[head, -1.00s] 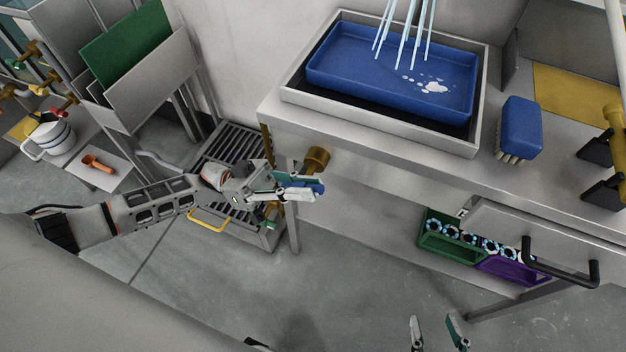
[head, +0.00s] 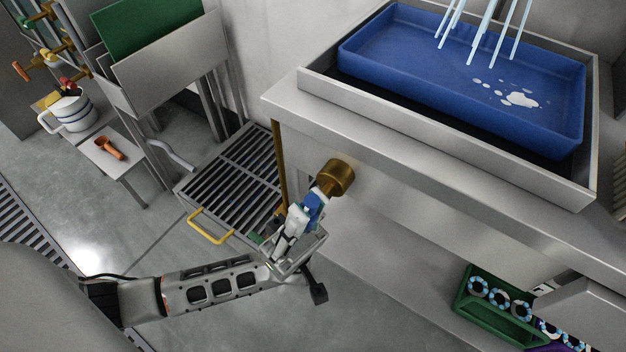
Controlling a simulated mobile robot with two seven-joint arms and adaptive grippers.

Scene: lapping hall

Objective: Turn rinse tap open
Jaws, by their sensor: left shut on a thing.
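The rinse tap has a brass body (head: 337,177) on the front of the steel bench near its left corner, with a blue handle (head: 314,205) just below it. My left gripper (head: 307,213) is shut on the blue handle, pointing up at the brass body, and its fingers hide part of the handle. Pale streams of water (head: 487,25) fall into a blue tray (head: 375,66) on the bench, with white splashes (head: 520,99) on its floor. My right gripper is out of view.
A slatted floor grate (head: 225,170) with a yellow handle (head: 210,227) lies behind my left gripper. A green bin (head: 490,323) with several ringed parts stands under the bench. At left are a white jug (head: 72,112) and upright panels (head: 165,62).

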